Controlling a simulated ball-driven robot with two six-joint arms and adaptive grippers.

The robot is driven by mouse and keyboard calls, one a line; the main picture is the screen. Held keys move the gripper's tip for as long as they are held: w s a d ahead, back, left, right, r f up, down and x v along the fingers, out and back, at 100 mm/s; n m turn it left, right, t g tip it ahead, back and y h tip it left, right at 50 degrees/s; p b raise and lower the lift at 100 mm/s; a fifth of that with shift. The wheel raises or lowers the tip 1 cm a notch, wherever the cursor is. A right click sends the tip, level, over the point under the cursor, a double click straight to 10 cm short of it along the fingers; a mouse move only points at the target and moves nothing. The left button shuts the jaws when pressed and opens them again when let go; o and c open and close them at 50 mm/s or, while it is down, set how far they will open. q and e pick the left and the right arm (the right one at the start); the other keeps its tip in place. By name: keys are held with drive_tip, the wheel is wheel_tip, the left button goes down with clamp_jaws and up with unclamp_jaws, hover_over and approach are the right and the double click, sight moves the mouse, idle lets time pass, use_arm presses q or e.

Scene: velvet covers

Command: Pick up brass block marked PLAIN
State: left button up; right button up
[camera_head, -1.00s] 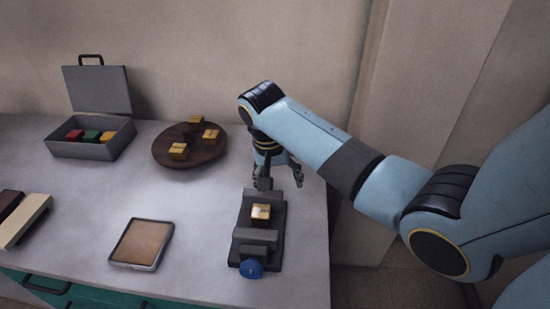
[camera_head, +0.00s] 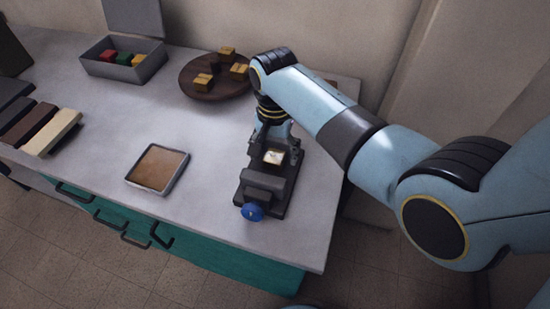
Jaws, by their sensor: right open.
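A brass block (camera_head: 274,157) sits in a dark vise-like fixture (camera_head: 261,190) with a blue knob. Its top face is pale and any marking is too small to read. My right gripper (camera_head: 272,140) points down over the far end of the fixture, open, its fingers close to the block. I cannot tell whether they touch it. Several more brass blocks (camera_head: 202,81) stand on a round dark wooden board (camera_head: 215,91) at the back; their markings are not readable. My left gripper is not in view.
An open grey box (camera_head: 124,66) with red, green and brass-coloured blocks stands at the back left. A shallow tray with a brown surface (camera_head: 158,168) lies left of the fixture. Several long bars (camera_head: 50,133) lie at the left. The table between is clear.

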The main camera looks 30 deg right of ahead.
drive_tip(key=shift+f, duration=0.95)
drive_tip(key=shift+c, duration=0.2)
clamp_jaws()
